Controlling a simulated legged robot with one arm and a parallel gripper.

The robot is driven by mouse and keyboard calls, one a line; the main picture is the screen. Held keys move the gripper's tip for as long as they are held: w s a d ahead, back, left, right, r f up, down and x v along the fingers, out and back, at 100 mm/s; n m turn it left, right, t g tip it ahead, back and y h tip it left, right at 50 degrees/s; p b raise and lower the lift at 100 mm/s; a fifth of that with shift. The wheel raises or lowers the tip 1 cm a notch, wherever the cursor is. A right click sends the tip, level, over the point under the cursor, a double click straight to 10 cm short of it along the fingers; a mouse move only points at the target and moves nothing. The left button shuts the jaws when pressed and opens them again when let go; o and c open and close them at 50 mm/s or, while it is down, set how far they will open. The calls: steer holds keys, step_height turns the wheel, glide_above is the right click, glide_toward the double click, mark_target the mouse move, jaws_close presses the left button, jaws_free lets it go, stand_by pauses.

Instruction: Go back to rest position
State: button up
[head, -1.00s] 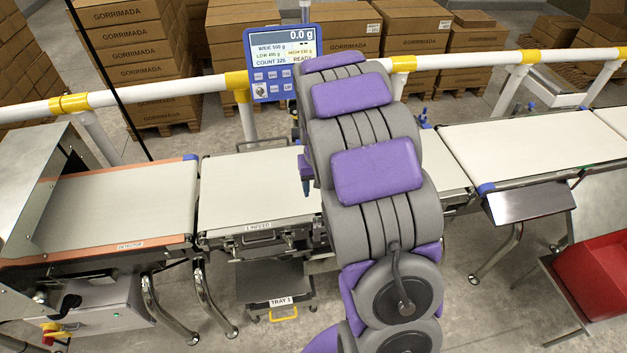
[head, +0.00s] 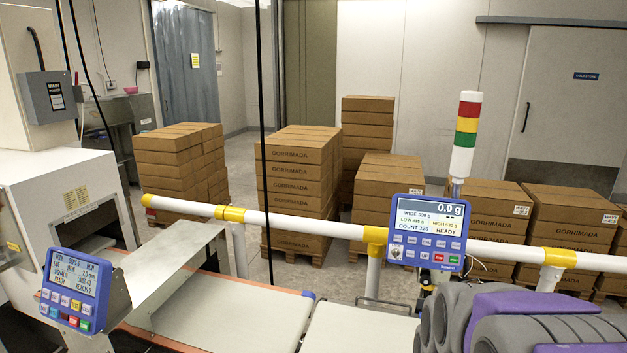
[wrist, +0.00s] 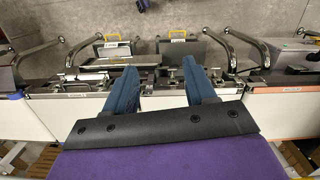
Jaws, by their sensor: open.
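My gripper (wrist: 158,88) shows in the wrist view as two blue fingers, spread apart with nothing between them. It hangs over the front edge of the belt line, seen from above. In the head view only the grey and purple links of my arm show at the bottom right; the gripper itself is out of that frame. The checkweigher display (head: 428,232) reads 0.0 g and READY, just above my arm. The infeed belt (head: 358,328) is bare where it shows.
A white rail (head: 290,222) with yellow joints runs behind the belts. A second blue panel (head: 76,290) and the detector housing (head: 60,200) stand at left. Stacked cartons (head: 300,180) fill the floor behind. In the wrist view, trays (wrist: 180,48) sit below the belts.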

steer(key=s+a+n+b, duration=0.1)
steer(key=s+a, duration=0.2)
steer(key=s, duration=1.1)
steer(key=shift+s+a+r+n+g, duration=0.3)
steer(key=shift+r+g, duration=0.1)
steer(key=shift+c, duration=1.2)
steer(key=shift+d, duration=0.1)
